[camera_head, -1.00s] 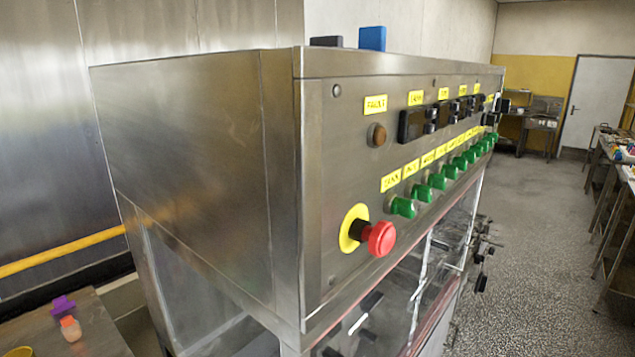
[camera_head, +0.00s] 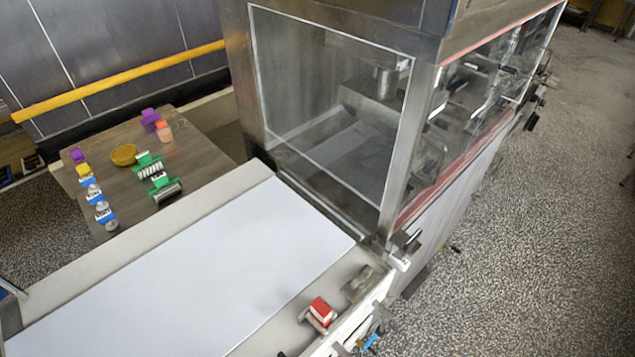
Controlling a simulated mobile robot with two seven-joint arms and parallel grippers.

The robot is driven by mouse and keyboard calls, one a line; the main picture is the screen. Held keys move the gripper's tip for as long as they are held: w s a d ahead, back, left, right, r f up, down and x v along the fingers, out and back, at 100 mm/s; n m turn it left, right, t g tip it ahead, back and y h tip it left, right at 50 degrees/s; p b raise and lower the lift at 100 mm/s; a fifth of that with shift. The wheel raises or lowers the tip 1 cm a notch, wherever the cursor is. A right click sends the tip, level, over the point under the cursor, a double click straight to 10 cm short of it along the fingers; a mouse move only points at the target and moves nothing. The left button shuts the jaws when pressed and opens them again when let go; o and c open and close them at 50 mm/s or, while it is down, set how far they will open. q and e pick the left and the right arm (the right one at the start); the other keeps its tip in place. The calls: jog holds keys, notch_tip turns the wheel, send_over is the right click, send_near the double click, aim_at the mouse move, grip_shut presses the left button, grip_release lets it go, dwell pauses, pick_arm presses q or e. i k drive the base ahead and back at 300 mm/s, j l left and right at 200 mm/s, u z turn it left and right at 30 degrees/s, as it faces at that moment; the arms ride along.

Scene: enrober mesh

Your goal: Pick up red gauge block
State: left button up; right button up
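A small red block (camera_head: 320,308) with a pale front side, which fits the red gauge block, sits on the near metal side rail of the white conveyor (camera_head: 200,270), in the lower middle of the head view. It appears to rest on or in a small metal fixture; the exact contact is too small to tell. Neither of my grippers is in view.
The steel machine with its clear-panelled housing (camera_head: 325,110) stands behind the conveyor's far end. A brown table (camera_head: 190,160) at the left holds several small coloured items and a yellow round dish (camera_head: 124,154). Speckled floor (camera_head: 520,180) is open at the right.

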aim_at(319, 310)
jog(key=l+u, duration=0.25)
jog(key=u, duration=0.15)
jog(key=l+u, duration=0.25)
jog(key=u, duration=0.2)
jog(key=l+u, duration=0.55)
jog(key=u, duration=0.3)
jog(key=k+l+u, duration=0.1)
jog(key=u, duration=0.3)
jog(key=k+l+u, duration=0.15)
jog(key=l+u, duration=0.15)
jog(key=u, duration=0.15)
